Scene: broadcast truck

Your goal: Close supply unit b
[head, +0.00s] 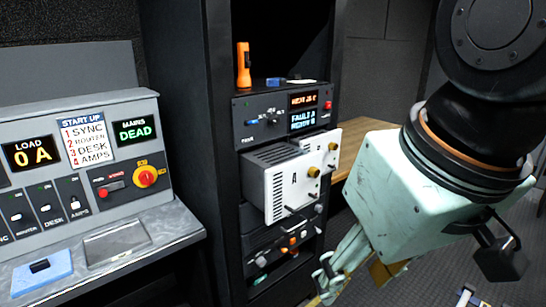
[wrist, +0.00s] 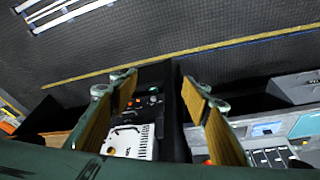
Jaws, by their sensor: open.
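A white-fronted supply unit marked A (head: 291,192) sticks out of the rack, its dark finned body showing on the left. A second white front with a brass knob (head: 332,146) stands out behind and right of it, mostly hidden; its letter cannot be read, so I cannot confirm that it is unit B. My gripper (head: 330,282) is low, to the right of the rack front, empty. In the wrist view, its fingers (wrist: 157,88) are spread apart, with a white unit (wrist: 130,142) beyond and between them; which unit cannot be told.
The black rack (head: 222,120) holds a display unit (head: 265,120) above and dark panels with knobs (head: 285,248) below. An orange torch (head: 243,65) stands on top of the display unit. A control desk (head: 80,165) is at left, a wooden surface (head: 362,110) behind at right.

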